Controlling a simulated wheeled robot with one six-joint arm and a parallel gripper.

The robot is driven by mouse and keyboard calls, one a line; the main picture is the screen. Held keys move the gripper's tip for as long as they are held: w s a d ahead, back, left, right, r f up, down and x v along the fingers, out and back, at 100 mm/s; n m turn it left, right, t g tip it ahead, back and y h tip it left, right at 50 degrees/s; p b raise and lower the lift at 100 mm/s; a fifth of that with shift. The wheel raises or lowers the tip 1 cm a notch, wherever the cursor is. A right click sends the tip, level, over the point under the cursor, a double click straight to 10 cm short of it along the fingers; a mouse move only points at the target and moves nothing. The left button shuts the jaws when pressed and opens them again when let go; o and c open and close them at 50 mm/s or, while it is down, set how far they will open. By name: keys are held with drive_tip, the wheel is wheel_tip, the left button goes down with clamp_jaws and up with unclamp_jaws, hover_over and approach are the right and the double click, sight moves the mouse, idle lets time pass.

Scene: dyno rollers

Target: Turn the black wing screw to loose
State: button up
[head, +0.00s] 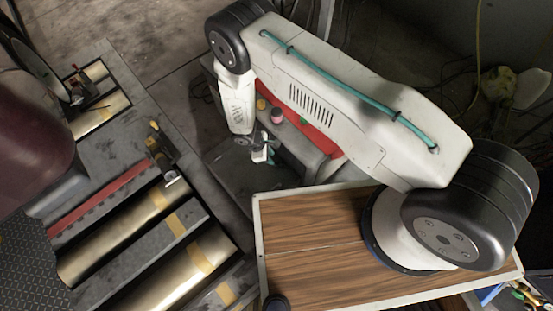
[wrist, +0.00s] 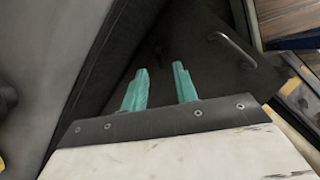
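My gripper (wrist: 160,82) shows two teal fingers with a gap between them in the wrist view. It is open and nothing is between the fingers. In the head view my gripper (head: 267,154) hangs at the end of my arm, near a grey cart and to the right of the rollers. I cannot surely pick out the black wing screw in either view. Small dark and yellow hardware (head: 159,150) stands on the roller frame in the head view, well left of my gripper. It is too small to tell whether a wing screw is there.
Brass-coloured rollers (head: 112,234) with yellow bands lie in a grey frame at left. A dark red vehicle part (head: 32,130) overhangs the left edge. A cart with a red top (head: 306,116) holds small jars behind my arm. The wrist view shows a dark panel with a metal handle (wrist: 232,46).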

sight(278, 164)
drive_tip(key=x, duration=0.6)
drive_tip(key=shift+r, duration=0.1)
drive_tip(key=shift+d, duration=0.1)
clamp_jaws()
